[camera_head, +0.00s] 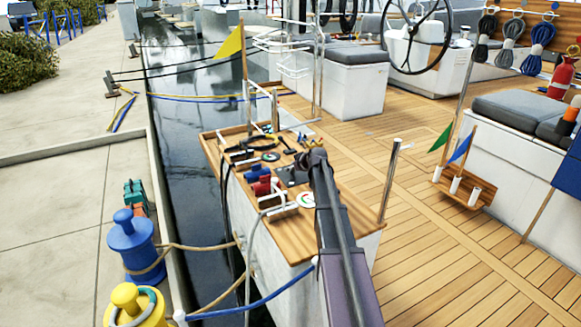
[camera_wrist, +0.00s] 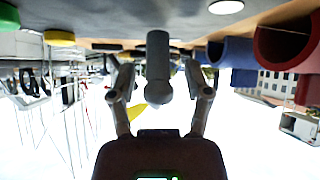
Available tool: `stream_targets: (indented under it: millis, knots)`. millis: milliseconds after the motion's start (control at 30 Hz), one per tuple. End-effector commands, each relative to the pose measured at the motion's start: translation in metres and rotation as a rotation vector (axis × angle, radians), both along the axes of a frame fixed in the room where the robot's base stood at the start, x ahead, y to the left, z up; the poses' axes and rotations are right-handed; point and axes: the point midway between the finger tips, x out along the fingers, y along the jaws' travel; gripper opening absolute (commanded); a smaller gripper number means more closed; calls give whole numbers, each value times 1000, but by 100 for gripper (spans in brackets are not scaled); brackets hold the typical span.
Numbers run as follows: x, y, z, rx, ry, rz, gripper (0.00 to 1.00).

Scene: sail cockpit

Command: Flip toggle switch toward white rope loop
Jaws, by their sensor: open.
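The toggle switch (camera_wrist: 158,55) appears to be the grey post with a rounded end in the wrist view, which looks upside down. It stands between the two fingers of my gripper (camera_wrist: 159,78), which is open around it. Gaps show on both sides of the post, and I see no clear contact. In the head view my gripper (camera_head: 303,167) is low over the wooden-topped bench (camera_head: 345,205), and my arm hides the switch or most of it. A pale rope (camera_head: 248,265) loops down the bench's left side. I cannot tell whether it is the white rope loop.
Blue (camera_head: 257,173) and red (camera_head: 263,187) cylindrical fittings sit left of my gripper on the bench. A white disc (camera_head: 306,200) lies near them. A metal post (camera_head: 389,180) stands at the bench's right corner. The wooden deck (camera_head: 450,250) to the right is mostly clear.

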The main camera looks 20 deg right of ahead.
Motion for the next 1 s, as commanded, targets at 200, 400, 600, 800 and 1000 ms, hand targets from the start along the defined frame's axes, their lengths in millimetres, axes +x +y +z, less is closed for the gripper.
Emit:
stream_targets:
  millis: [200,400,600,800,1000]
  knots:
    - [0,0,4,1,7,-2,64]
    - [-2,1,17,12,34,-11,64]
    - [-5,3,35,29,82,-28,64]
    - [-9,4,51,51,147,-59,64]
    - [-15,5,69,69,217,-96,64]
